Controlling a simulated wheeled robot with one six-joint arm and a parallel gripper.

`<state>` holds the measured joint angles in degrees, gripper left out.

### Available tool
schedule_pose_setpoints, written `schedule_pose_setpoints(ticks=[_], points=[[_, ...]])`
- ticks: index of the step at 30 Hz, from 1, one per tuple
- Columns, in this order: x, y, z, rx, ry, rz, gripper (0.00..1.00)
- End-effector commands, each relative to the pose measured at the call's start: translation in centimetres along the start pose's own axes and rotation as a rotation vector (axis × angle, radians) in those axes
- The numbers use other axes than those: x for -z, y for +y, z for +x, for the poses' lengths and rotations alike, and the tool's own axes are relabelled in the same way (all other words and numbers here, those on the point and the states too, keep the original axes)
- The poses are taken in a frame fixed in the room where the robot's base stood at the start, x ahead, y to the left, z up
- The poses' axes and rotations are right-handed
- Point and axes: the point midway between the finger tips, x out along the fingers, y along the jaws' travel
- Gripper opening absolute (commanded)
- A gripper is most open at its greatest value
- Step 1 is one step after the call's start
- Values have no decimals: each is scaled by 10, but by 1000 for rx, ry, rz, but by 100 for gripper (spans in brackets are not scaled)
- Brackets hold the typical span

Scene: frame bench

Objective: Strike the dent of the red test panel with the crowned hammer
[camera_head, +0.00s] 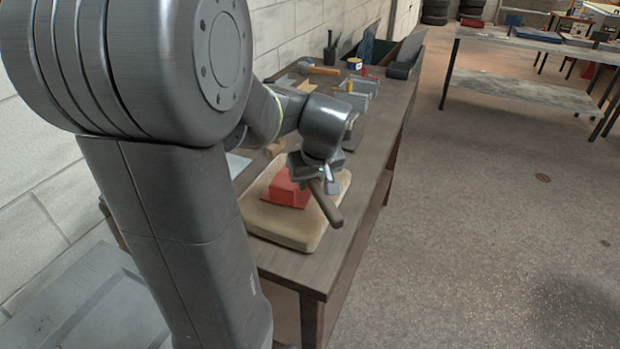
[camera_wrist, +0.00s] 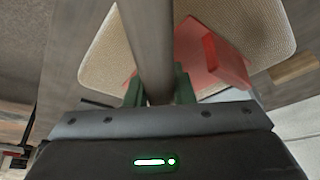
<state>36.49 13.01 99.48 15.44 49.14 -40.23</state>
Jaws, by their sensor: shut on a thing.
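The red test panel (camera_head: 286,189) lies on a tan pad (camera_head: 283,233) near the front end of the bench. My gripper (camera_head: 318,184) is above the panel's right side, shut on a hammer's handle (camera_head: 328,207), whose free end points down and to the right in the head view. In the wrist view the handle (camera_wrist: 147,40) runs up between my gripper's fingers (camera_wrist: 160,90), and the red panel (camera_wrist: 212,58) shows beside and behind it. The hammer's head and the dent cannot be made out in either view.
The wooden bench (camera_head: 362,190) stands along a white block wall. Open floor lies to the right.

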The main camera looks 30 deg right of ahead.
Motion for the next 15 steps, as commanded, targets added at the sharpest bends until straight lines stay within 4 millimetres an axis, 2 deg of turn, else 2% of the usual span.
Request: schedule_pose_setpoints(ticks=[5, 15], points=[[5, 0, -12, 0, 1, 0, 0], [29, 0, -70, -1, 2, 0, 0]])
